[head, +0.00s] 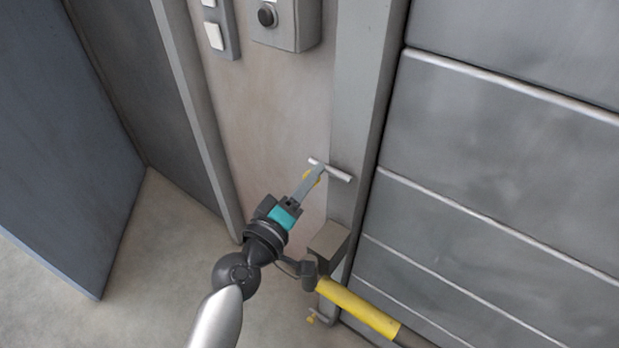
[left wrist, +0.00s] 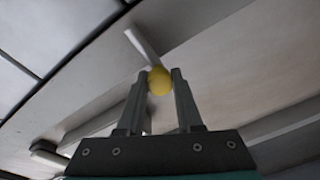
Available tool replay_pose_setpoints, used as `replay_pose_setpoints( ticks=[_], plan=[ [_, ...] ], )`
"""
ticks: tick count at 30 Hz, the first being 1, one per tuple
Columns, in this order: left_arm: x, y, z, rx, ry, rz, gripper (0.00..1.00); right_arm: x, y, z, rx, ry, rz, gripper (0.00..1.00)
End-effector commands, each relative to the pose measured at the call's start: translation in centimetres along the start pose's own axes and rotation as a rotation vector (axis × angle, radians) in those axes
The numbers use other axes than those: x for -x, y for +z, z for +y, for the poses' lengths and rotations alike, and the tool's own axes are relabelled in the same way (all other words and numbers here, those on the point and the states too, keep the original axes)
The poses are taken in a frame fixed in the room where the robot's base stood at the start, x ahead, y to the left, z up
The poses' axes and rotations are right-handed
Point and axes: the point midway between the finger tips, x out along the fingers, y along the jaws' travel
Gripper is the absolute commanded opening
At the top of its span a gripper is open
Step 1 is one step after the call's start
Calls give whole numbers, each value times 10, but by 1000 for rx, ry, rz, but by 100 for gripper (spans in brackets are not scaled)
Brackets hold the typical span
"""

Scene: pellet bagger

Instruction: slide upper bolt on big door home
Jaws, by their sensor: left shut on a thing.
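The upper bolt (head: 338,174) is a short silver rod on the grey post left of the big door (head: 490,150). Its right end lies over the post, apart from the door's panelled face. My left gripper (head: 314,174) is shut on the bolt's yellow knob, which the fingers partly hide. In the left wrist view the yellow knob (left wrist: 159,81) sits between the two fingertips (left wrist: 161,76), and the silver rod (left wrist: 141,44) runs up and left behind it. My right gripper is out of view.
A grey block (head: 328,240) and a yellow bar (head: 356,307) are below the bolt, close to my left wrist. A small yellow-knobbed fitting (head: 318,318) is lower on the post. A control box (head: 287,22) is above. Open floor (head: 170,235) lies to the left.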

Motion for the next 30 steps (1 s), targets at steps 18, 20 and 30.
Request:
replay_pose_setpoints(
  ticks=[18,20,30],
  plan=[
    [0,0,-1,1,-2,-1,0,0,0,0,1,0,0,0],
    [0,0,-1,1,-2,-1,0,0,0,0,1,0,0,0],
    [2,18,8,5,-4,-5,0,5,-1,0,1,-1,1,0]
  ],
)
